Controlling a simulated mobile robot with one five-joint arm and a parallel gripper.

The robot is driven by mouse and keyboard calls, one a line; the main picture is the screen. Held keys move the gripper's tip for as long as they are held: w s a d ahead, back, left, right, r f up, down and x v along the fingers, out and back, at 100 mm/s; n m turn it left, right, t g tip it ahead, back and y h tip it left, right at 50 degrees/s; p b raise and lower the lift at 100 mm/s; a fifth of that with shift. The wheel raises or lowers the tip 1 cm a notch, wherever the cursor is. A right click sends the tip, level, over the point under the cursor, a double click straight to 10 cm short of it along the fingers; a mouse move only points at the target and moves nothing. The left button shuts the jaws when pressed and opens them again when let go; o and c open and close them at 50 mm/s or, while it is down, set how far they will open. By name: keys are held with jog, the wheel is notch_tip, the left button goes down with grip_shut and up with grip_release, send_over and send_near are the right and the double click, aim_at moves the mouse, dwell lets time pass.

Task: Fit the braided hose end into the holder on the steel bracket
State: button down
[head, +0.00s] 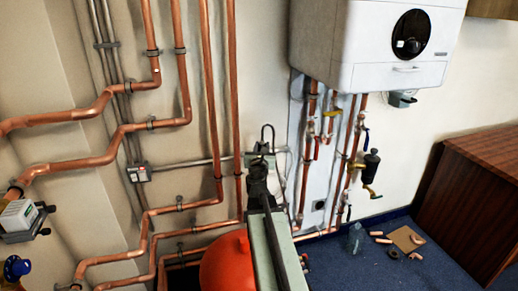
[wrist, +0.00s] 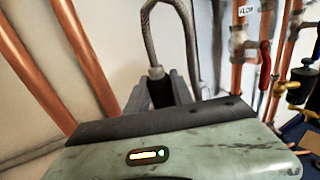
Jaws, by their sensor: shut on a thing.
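The braided hose (wrist: 149,32) rises in a grey loop in the wrist view, and its end has a metal collar (wrist: 156,73) above a dark sleeve. My gripper (wrist: 161,92) is shut on this end, with one finger on each side of the dark sleeve. In the head view my gripper (head: 259,155) is at the middle, in front of the wall, and the hose loop (head: 267,131) shows just above it. I cannot make out the steel bracket or its holder for sure; my gripper and arm cover the area behind them.
Copper pipes (head: 208,95) run up the wall to the left. A horizontal steel pipe (head: 190,162) ends near my gripper. A white boiler (head: 385,45) hangs at upper right, with valves below. A red round tank (head: 228,262) stands low by my arm. Pipe pieces lie on the blue floor.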

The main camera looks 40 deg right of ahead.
jog(key=shift+s+d+n+t+y, duration=1.8)
jog(key=shift+s+d+y, duration=0.8)
jog(key=shift+d, duration=2.8)
notch_tip(320, 180, down, 35)
jog(key=b, duration=3.5)
jog(key=shift+s, duration=0.15)
jog(key=shift+s+a, duration=0.1)
jog(key=shift+s, duration=0.05)
jog(key=c, duration=1)
grip_release()
jog(key=shift+c, duration=0.2)
jog(key=v, duration=0.7)
jog(key=shift+s+a, duration=0.25)
jog(key=shift+s, duration=0.1)
